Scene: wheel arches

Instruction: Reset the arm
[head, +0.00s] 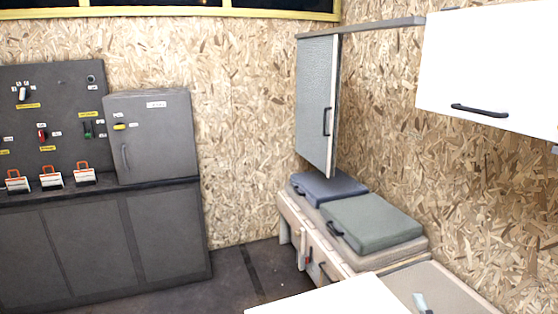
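Neither of my grippers shows in the head view, and no arm link is clearly visible. A white flat surface (335,298) fills the bottom centre edge; I cannot tell what it belongs to. No object named by the task is in view apart from my own arm, which is out of the picture.
A dark control panel (60,110) and grey cabinet (152,140) stand on a dark counter at left. A beige bench (345,258) carries a green case (372,222) and a blue case (322,187). A grey sliding door (313,105) and white cupboard (490,70) hang above. Dark floor (262,272) is clear.

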